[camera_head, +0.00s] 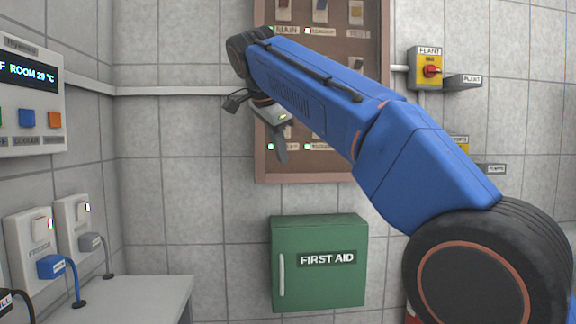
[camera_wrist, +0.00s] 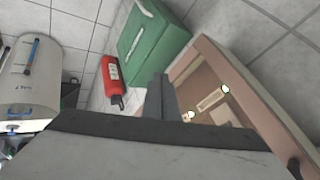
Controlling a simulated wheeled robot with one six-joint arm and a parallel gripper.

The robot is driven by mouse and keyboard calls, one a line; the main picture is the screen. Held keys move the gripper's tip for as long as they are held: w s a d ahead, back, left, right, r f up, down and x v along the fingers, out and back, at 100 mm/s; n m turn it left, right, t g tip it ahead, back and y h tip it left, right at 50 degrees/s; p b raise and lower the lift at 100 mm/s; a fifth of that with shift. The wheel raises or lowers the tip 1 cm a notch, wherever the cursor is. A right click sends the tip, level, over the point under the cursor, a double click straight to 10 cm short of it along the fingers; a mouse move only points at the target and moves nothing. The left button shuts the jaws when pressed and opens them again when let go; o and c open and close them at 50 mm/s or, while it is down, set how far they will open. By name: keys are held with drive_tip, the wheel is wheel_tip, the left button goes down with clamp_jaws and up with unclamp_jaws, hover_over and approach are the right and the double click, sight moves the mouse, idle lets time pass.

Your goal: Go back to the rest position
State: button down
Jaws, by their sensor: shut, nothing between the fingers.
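My gripper (camera_head: 281,153) hangs at the end of my raised blue arm, in front of the lower left part of a brown-framed panel (camera_head: 345,178). Its fingers point down and look closed together, with nothing between them. In the wrist view the gripper fingers (camera_wrist: 161,97) stand together at the middle. The panel's frame (camera_wrist: 262,92) lies to their right in that view. My arm hides much of the panel in the head view.
A green first aid box (camera_head: 320,285) hangs below the panel and shows in the wrist view (camera_wrist: 152,42) beside a red extinguisher (camera_wrist: 111,80). A yellow-red switch (camera_head: 430,71) is right. Sockets (camera_head: 75,232) and a control box (camera_head: 30,143) are left.

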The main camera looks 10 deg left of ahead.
drive_tip(key=s+d+f+n, duration=0.1)
drive_tip(key=d+f+n, duration=0.1)
drive_tip(key=d, duration=0.7)
drive_tip(key=d+f+n, duration=0.2)
drive_tip(key=d, duration=0.7)
drive_tip(key=s+d+f+n+g, duration=0.1)
drive_tip(key=s+d+f, duration=0.35)
drive_tip(key=d, duration=0.25)
drive_tip(key=s+d+f+n+g, duration=0.1)
drive_tip(key=s+d+f, duration=0.2)
drive_tip(key=d+f, duration=0.3)
drive_tip(key=s+d+f+n, duration=0.1)
drive_tip(key=s+d+f, duration=0.4)
drive_tip(key=s+f, duration=0.3)
drive_tip(key=s+d+f+n, duration=0.2)
drive_tip(key=s+d+f, duration=0.3)
drive_tip(key=s+f, duration=0.3)
drive_tip(key=s+d+f+n, duration=0.1)
drive_tip(key=s+d+f, duration=0.4)
drive_tip(key=f, duration=0.9)
drive_tip(key=s, duration=0.3)
drive_tip(key=shift+s+d+y, duration=0.2)
drive_tip(key=shift+d+y, duration=0.05)
drive_tip(key=shift+y, duration=0.15)
